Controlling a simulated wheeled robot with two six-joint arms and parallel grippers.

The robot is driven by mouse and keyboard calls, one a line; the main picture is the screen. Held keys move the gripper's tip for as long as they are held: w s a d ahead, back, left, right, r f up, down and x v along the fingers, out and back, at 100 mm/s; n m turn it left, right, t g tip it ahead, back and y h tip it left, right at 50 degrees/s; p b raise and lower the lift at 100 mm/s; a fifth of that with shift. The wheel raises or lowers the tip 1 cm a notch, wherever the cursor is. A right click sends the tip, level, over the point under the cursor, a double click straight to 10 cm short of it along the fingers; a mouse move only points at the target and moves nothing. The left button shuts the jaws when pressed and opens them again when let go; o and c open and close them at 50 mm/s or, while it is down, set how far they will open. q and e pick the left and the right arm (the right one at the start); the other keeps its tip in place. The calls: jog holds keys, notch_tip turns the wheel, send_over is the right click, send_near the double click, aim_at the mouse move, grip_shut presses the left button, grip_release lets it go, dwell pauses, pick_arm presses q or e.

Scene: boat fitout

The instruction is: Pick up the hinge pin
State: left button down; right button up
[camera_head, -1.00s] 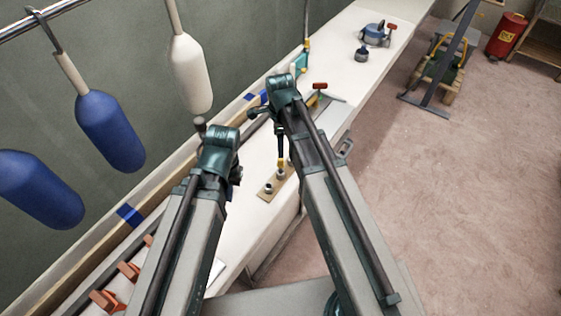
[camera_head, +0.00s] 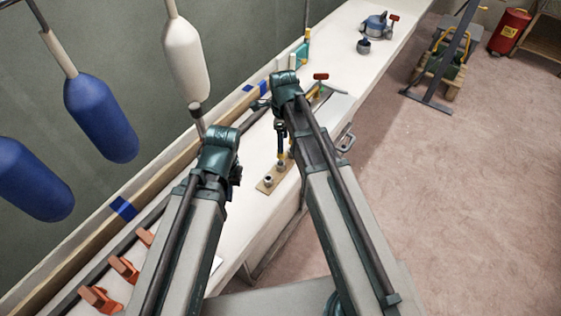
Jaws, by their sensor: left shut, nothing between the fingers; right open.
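A small tan plate (camera_head: 263,188) lies on the white bench, with a short metal fitting (camera_head: 268,181) upright on it and another partly hidden beneath my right gripper. I cannot tell for sure which piece is the hinge pin. My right gripper (camera_head: 281,157) points down over the far end of the plate, its yellow tip close to the fitting there. Its finger gap is too small to make out, and contact cannot be told. My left gripper (camera_head: 236,174) is mostly hidden behind its own arm, left of the plate, with nothing visible in it.
Orange-red clamps (camera_head: 124,268) line the bench's near left. Blue and white floats (camera_head: 187,60) hang along the wall. A red-handled tool (camera_head: 321,78) and a blue-grey winch-like item (camera_head: 375,26) stand farther along the bench.

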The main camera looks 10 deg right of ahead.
aim_at(281, 156)
notch_tip(281, 156, down, 3)
jog(key=shift+f+b, duration=0.1)
jog(key=shift+b, duration=0.9)
pick_arm(q)
notch_tip(281, 156, down, 3)
jog(key=shift+r, duration=0.1)
notch_tip(281, 156, down, 6)
jog(key=b, duration=0.5)
jog(key=shift+r, duration=0.25)
pick_arm(e)
jog(key=f, duration=0.5)
jog(key=shift+s+a, duration=0.2)
jog(key=shift+a, duration=0.2)
pick_arm(q)
jog(key=shift+r, duration=0.15)
pick_arm(e)
jog(key=shift+c, duration=0.2)
grip_shut()
